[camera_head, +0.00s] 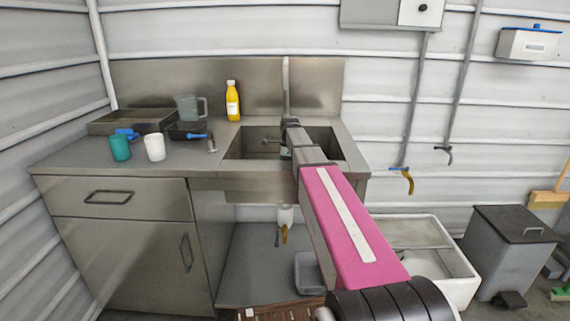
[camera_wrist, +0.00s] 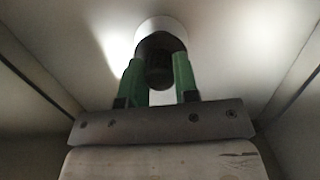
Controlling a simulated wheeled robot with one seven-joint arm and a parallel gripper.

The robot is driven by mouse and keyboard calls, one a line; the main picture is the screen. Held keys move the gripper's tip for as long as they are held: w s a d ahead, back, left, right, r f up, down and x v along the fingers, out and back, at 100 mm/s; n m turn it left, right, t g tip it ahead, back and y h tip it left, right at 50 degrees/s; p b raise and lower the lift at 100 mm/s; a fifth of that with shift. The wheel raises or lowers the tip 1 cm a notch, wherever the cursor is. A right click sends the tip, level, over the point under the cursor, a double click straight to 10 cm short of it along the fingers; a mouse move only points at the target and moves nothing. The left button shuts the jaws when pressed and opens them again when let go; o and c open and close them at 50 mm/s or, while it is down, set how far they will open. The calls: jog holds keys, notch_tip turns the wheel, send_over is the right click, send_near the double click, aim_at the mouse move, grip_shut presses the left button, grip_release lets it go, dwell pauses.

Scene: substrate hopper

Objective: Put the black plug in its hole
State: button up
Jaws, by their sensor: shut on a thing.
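In the wrist view, my gripper (camera_wrist: 157,75) has two green fingers, one on each side of the dark plug (camera_wrist: 158,72), and is shut on it. Just beyond the plug is a pale round rim (camera_wrist: 160,24) around a dark opening in the smooth light surface. The plug overlaps this opening in the picture; I cannot tell whether it is in it, touching it or apart. In the head view my arm reaches into the sink (camera_head: 238,146), and the plug and most of the gripper are hidden there.
Walls of the basin slope up on both sides in the wrist view. On the steel counter (camera_head: 85,162) stand a teal cup (camera_head: 120,148), a white cup (camera_head: 154,147), a jug (camera_head: 187,107) and a yellow bottle (camera_head: 232,102). The faucet (camera_head: 286,85) rises behind the sink.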

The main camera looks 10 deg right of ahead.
jog(key=shift+f, duration=0.25)
dwell(0.3)
jog(key=shift+f, duration=0.9)
jog(key=shift+s+f, duration=0.1)
jog(key=shift+f, duration=0.05)
jog(key=o, duration=1.1)
jog(key=shift+c, duration=0.2)
